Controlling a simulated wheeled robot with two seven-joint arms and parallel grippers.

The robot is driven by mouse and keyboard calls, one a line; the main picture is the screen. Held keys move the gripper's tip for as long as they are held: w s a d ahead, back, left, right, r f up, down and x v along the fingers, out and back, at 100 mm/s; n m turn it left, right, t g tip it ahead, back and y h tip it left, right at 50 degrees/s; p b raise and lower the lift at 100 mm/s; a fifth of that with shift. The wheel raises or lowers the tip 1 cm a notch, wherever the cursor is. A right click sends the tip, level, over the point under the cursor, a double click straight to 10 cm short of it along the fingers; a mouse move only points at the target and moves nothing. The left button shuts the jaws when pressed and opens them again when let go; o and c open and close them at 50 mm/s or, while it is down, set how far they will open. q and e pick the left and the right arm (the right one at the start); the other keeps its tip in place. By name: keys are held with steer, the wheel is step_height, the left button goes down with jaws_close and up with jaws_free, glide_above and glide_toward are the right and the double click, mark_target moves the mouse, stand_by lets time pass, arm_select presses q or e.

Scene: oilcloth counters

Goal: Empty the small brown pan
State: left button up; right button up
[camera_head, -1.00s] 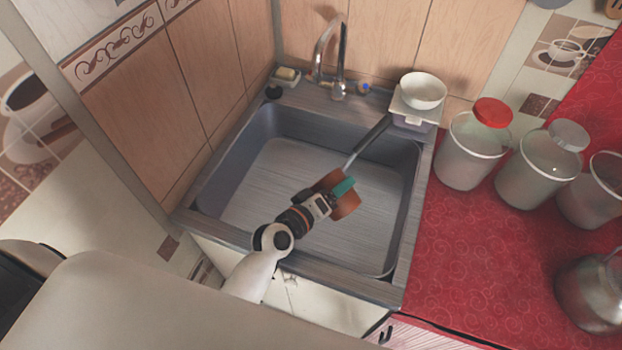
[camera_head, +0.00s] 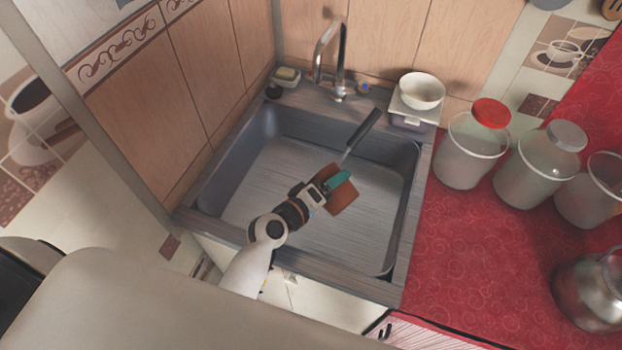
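The small brown pan (camera_head: 344,197) is in the sink (camera_head: 255,185), tilted, its dark handle (camera_head: 362,131) pointing up and right towards the back of the sink. My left gripper (camera_head: 338,180) reaches in over the front edge, its teal fingertip at the pan's body. It looks shut on the pan's edge, though the far finger is hidden. The pan's inside is mostly hidden, and I see no contents in it. My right gripper is not in view.
A tap (camera_head: 337,55) stands behind the sink. A white bowl (camera_head: 422,88) sits on a small white stand at its back right corner. Several jars, including a red-lidded one (camera_head: 470,150), and a metal pot (camera_head: 590,290) stand on the red counter (camera_head: 465,240). The sink floor left of the pan is clear.

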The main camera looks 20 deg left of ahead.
mark_target(323, 175)
arm_select(q)
steer(key=shift+w+a+r, duration=0.15)
steer(key=shift+w+a, duration=0.05)
steer(key=shift+a, duration=0.05)
steer(key=shift+w+a+r+n+h+p, duration=0.25)
steer(key=shift+w+a+n+h+p, duration=0.05)
steer(key=shift+a+n, duration=0.25)
stand_by(0.4)
steer(key=shift+w+a+r+n+g+p, duration=0.15)
steer(key=shift+r+n+g+p, duration=0.2)
steer(key=shift+n+p, duration=0.35)
stand_by(0.7)
steer(key=shift+a+r+n+h+p, duration=0.25)
steer(key=shift+n+h+p, duration=0.15)
steer(key=shift+n, duration=0.05)
